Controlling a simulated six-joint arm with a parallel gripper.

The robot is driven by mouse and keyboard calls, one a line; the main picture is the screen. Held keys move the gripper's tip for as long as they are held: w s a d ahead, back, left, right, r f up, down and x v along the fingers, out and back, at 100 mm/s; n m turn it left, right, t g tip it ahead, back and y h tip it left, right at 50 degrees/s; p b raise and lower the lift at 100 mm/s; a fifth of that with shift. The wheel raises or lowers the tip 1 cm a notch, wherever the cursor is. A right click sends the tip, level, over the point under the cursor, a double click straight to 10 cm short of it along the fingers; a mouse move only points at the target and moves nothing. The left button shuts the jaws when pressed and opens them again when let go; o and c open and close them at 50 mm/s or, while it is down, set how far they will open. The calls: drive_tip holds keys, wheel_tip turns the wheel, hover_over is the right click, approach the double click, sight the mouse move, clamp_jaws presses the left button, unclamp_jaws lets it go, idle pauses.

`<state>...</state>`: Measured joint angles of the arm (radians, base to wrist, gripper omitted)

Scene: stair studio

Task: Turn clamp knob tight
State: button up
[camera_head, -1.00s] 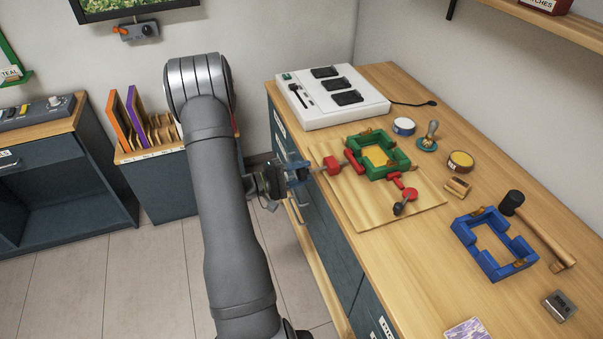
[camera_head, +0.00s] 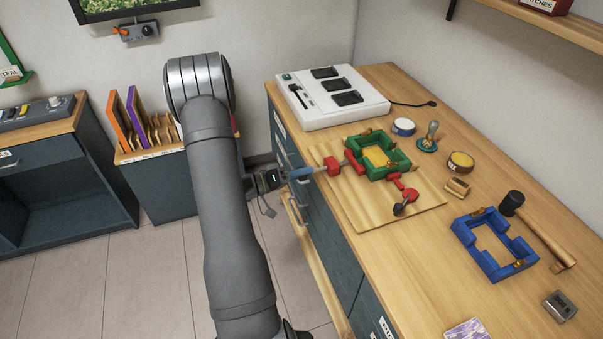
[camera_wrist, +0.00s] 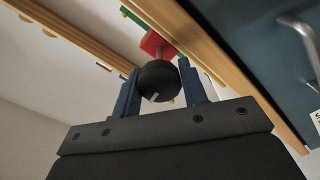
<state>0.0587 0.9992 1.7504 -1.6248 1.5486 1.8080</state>
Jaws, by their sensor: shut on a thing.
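The black round clamp knob (camera_wrist: 159,80) is between the two blue fingers of my gripper (camera_wrist: 160,92) in the wrist view, and the gripper is shut on it. A small light mark shows on the knob's lower face. A red clamp block (camera_wrist: 157,43) is just beyond the knob; it also shows at the board's left edge in the head view (camera_head: 332,166). My gripper in the head view (camera_head: 303,173) meets the clamp from the left, and the knob is hidden there. The green frame (camera_head: 392,170) with a yellow centre sits on the wooden board (camera_head: 362,217), touching red clamp parts.
A red toggle clamp with a dark handle (camera_head: 402,208) is at the board's front. A blue frame (camera_head: 484,263), a mallet (camera_head: 538,230) and a white charger (camera_head: 325,112) are on the bench. The bench edge and drawers (camera_head: 320,230) are close below my gripper.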

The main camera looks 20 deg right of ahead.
drive_tip(key=shift+m, duration=0.9)
drive_tip(key=o, duration=1)
drive_tip(key=a, duration=1.7)
drive_tip(key=shift+a, duration=0.25)
drive_tip(key=shift+d, duration=0.1)
drive_tip(key=d, duration=1.7)
drive_tip(key=shift+d, duration=0.15)
